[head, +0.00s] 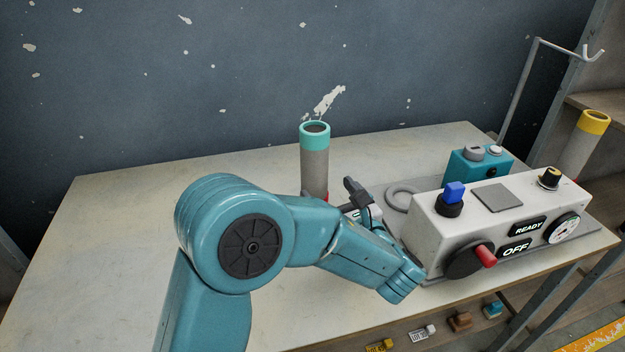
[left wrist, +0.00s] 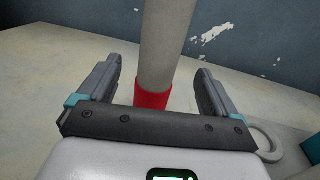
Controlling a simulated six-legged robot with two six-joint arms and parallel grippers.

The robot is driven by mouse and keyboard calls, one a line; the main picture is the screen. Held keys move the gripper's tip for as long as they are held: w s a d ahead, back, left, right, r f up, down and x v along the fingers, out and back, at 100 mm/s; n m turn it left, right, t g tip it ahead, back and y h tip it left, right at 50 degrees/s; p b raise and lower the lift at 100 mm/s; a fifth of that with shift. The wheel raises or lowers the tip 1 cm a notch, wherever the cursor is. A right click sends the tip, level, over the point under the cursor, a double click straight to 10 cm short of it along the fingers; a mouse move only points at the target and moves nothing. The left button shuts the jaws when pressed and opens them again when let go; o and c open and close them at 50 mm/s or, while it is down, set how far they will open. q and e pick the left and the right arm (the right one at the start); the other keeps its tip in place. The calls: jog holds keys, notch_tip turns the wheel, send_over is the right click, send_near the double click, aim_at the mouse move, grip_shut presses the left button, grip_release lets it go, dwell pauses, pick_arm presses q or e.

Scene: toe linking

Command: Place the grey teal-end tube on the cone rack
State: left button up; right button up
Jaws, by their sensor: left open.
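The grey teal-end tube (head: 315,165) stands upright on the pale table, its teal rim on top. It has a red band at its lower end, and its foot is hidden behind my arm in the head view. My left gripper (head: 353,196) is low beside the tube. In the left wrist view the grey tube (left wrist: 167,45) and its red band (left wrist: 151,94) show between the two open fingers, with gaps at both sides. I cannot make out a cone rack for certain. My right gripper is not in view.
A white control box (head: 425,237) with knobs and READY and OFF labels stands to the right, a teal box (head: 463,172) behind it. A grey ring (head: 391,194) lies near the box. A yellow-end tube (head: 582,150) stands far right. The table's left side (head: 120,230) is clear.

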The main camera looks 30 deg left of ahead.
aim_at(311, 169)
pick_arm(q)
jog(key=x, duration=0.9)
jog(key=shift+w+a, duration=0.1)
jog(key=shift+r, duration=0.15)
jog(key=c, duration=1.1)
